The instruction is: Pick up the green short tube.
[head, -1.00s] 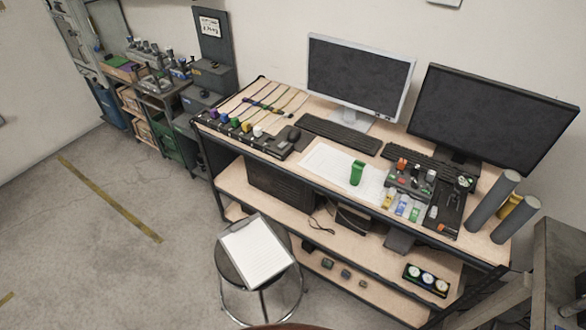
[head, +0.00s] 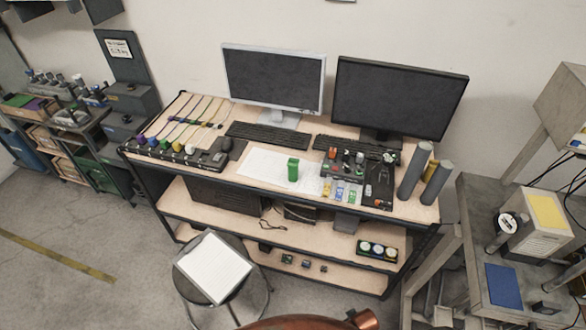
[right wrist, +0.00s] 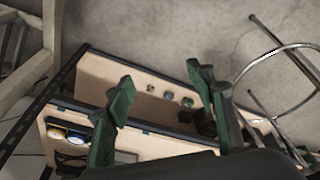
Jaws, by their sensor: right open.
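The green short tube (head: 293,170) stands upright on a white sheet of paper (head: 262,166) on the top of the workbench, in the middle of the head view. It is not visible in the right wrist view. My right gripper (right wrist: 160,82) shows in the right wrist view with its two dark green fingers apart and nothing between them. Behind the fingers are the bench's lower shelves, not the tube. My right gripper does not show in the head view. My left gripper is in neither view.
A stool (head: 213,268) stands in front, and a grey table (head: 471,218) at right.

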